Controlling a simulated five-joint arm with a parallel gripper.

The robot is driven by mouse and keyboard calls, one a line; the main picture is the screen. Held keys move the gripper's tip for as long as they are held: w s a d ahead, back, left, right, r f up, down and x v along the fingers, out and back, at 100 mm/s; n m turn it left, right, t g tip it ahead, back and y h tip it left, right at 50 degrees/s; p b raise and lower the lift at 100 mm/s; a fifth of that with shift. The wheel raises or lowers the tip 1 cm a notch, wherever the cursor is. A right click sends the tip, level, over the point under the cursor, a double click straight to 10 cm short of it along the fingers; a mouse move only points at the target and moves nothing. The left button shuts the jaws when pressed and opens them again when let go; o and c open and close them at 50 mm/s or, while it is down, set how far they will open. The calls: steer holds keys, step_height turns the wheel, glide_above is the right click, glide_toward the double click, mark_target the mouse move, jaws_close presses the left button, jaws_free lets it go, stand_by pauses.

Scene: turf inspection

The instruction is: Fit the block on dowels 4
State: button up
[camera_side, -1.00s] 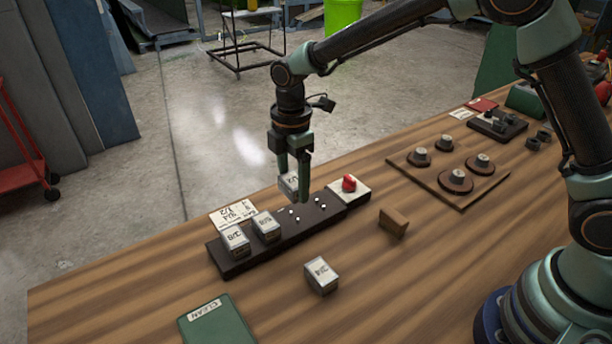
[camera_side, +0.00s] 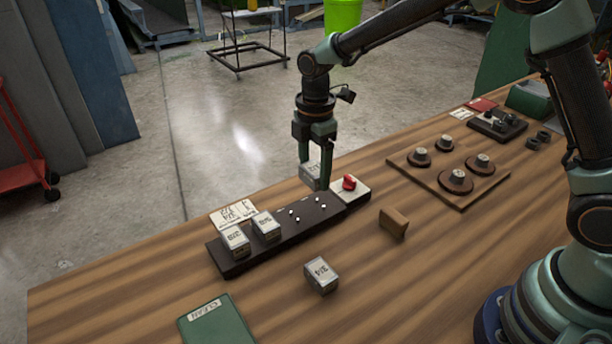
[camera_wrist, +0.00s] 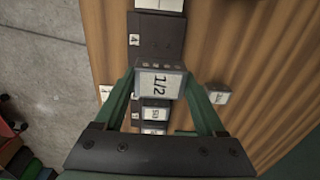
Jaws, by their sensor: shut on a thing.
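My gripper (camera_side: 317,178) is shut on a grey block with a pale 1/2 label (camera_side: 310,172), also clear in the wrist view (camera_wrist: 160,84). It holds the block above the right part of the dark dowel board (camera_side: 222,262). White dowels (camera_side: 315,201) stand bare in the board's middle, left of and below the held block. In the wrist view a 4 label (camera_wrist: 134,39) lies on the board beyond the block. Two labelled blocks (camera_side: 236,240) (camera_side: 266,225) sit at the board's left end.
A loose 3/4 block (camera_side: 320,275) lies on the table in front of the board. A brown wooden piece (camera_side: 393,222) and a red knob on a pale plate (camera_side: 349,184) are near the right end. A green CLEAN pad (camera_side: 217,322) is at front left.

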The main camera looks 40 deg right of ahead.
steer(key=shift+d+r, duration=0.1)
steer(key=shift+d, duration=0.85)
glide_above(320, 206)
steer(key=shift+f, duration=2.9)
steer(key=shift+f, duration=1.05)
steer(key=o, duration=1.3)
step_height(320, 206, up, 11)
steer(key=shift+f, duration=0.1)
steer(key=shift+r, duration=0.6)
